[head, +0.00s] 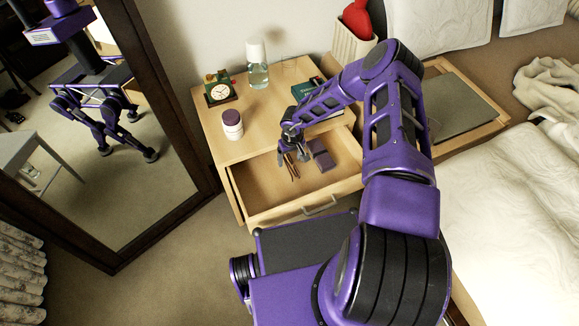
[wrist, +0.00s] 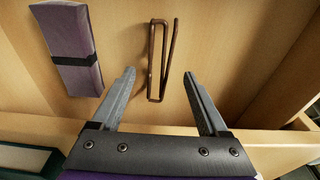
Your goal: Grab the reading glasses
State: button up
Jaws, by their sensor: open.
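The reading glasses (wrist: 152,62), folded and thin with brown frames, lie on the floor of the open drawer (head: 258,188). They also show in the head view (head: 292,170), just below my gripper (head: 293,158). In the wrist view my gripper (wrist: 159,74) is open and empty. Its two fingertips are spread to either side of the glasses' near part, apparently above them. A purple case with a dark band (wrist: 72,45) lies beside the glasses; it also shows in the head view (head: 321,155).
The drawer's left part is bare. A mirror (head: 130,120) stands left and a bed (head: 510,210) right.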

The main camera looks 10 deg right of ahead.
aim_at(290, 163)
jog(key=f, duration=0.4)
jog(key=shift+w, duration=0.3)
grip_shut()
